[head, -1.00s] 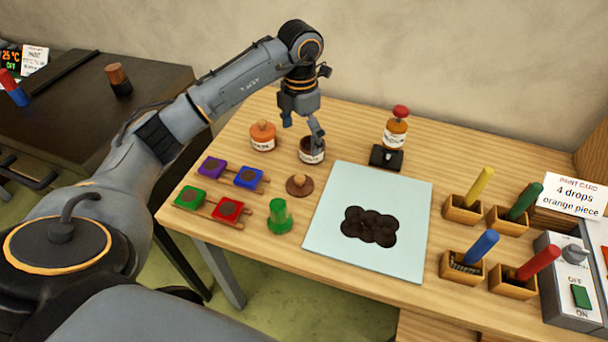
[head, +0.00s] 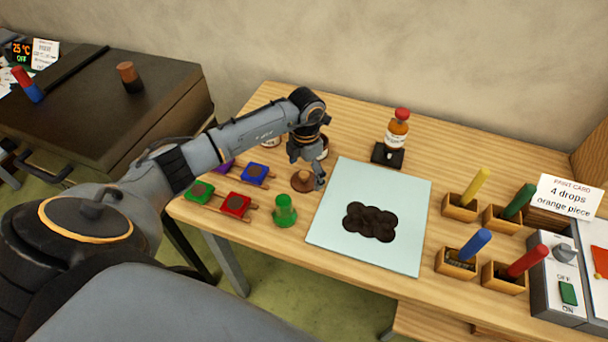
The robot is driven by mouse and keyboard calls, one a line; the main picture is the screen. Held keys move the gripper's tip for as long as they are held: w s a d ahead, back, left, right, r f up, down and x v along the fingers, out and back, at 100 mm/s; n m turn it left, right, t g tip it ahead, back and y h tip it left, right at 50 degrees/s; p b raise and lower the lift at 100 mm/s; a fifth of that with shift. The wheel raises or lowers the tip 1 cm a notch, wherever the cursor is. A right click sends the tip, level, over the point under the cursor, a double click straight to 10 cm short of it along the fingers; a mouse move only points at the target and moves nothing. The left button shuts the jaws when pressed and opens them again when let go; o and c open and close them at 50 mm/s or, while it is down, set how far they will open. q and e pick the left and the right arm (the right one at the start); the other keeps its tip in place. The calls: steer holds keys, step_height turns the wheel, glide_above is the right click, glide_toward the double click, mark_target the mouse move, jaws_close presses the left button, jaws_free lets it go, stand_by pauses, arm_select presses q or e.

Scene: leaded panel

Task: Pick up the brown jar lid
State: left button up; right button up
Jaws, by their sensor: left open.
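The brown jar lid (head: 301,181) is a flat brown disc with a knob, lying on the wooden table left of the pale blue sheet. My left gripper (head: 307,178) is open right over the lid, its fingers on either side of the knob and partly covering it. I cannot tell whether the fingers touch it. The open jar (head: 323,153) stands just behind the gripper and is partly hidden. My right gripper is not in view.
A green piece (head: 285,211) stands close in front of the lid. Coloured squares on wooden racks (head: 236,205) lie to the left. The pale blue sheet (head: 330,225) with dark blobs (head: 370,222) lies to the right. A dropper bottle (head: 397,130) on a black stand is behind it.

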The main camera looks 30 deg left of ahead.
arm_select(q)
steer(key=shift+f, duration=0.5)
steer(key=shift+c, duration=0.2)
steer(key=shift+s, duration=0.15)
steer(key=c, duration=1.8)
jaws_close()
